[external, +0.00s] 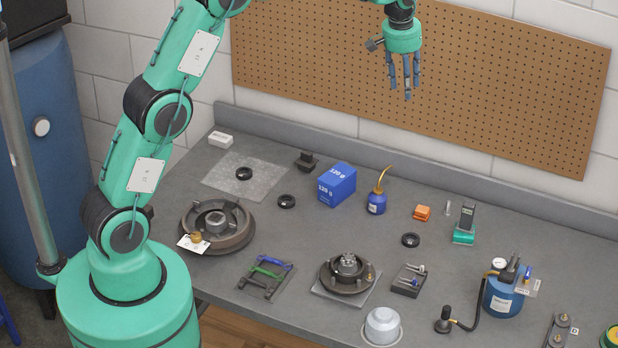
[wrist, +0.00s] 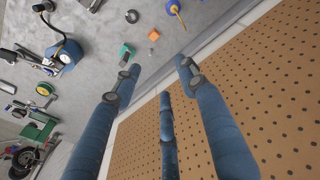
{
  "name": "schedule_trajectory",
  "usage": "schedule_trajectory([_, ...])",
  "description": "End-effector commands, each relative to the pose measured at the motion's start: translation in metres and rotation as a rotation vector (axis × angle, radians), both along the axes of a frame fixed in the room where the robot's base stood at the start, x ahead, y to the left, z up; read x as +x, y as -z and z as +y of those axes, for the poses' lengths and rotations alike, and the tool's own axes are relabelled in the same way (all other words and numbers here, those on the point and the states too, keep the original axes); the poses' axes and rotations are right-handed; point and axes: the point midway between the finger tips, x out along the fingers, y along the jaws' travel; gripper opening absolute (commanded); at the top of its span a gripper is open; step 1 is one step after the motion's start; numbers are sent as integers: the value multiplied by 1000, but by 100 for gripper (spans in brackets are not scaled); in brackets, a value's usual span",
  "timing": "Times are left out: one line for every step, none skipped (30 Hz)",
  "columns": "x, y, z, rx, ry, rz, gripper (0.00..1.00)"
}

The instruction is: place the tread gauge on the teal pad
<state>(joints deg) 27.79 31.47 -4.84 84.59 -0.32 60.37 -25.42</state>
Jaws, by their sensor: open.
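A small teal block or pad (external: 463,237) lies on the right half of the bench; it also shows in the wrist view (wrist: 127,51). A dark grey upright device (external: 468,215) stands on or just behind it; I cannot tell whether it is the tread gauge. A small silver pin-like piece (external: 448,208) stands left of that device. No other thing is clearly a tread gauge. My gripper (external: 406,92) is open and empty, its blue fingers hanging high above the bench in front of the pegboard. Its spread fingers also show in the wrist view (wrist: 160,78).
An orange block (external: 422,213) and a black ring (external: 410,240) lie left of the teal piece. A blue oil can (external: 376,202) and blue box (external: 337,185) stand farther left. A blue tank with gauge (external: 503,294) stands front right. The pegboard (external: 520,90) backs the bench.

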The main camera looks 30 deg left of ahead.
Motion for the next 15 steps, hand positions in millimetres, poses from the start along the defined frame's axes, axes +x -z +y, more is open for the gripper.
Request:
schedule_trajectory([-6,-14,15,-3,-2,-10,42])
schedule_trajectory([-10,-21,24,-5,-3,-15,42])
schedule_trajectory([-14,-30,35,-7,-6,-21,42])
schedule_trajectory([-18,-36,43,-7,-6,-26,42])
schedule_trajectory([-22,-42,51,-9,-6,-31,42])
schedule_trajectory([-28,-51,61,-10,-7,-38,42])
schedule_trajectory([-32,-56,70,-11,-8,-43,42])
schedule_trajectory([-36,-62,77,-12,-9,-49,42])
schedule_trajectory([-43,-69,88,-12,-10,-55,42])
schedule_trajectory([-47,-74,95,-13,-10,-60,42])
schedule_trajectory([-53,-79,103,-14,-11,-65,42])
schedule_trajectory([-59,-86,114,-15,-12,-72,42])
schedule_trajectory([-65,-90,121,-15,-13,-76,42])
schedule_trajectory([-70,-96,128,-16,-13,-82,42])
schedule_trajectory([-78,-101,139,-16,-14,-89,42])
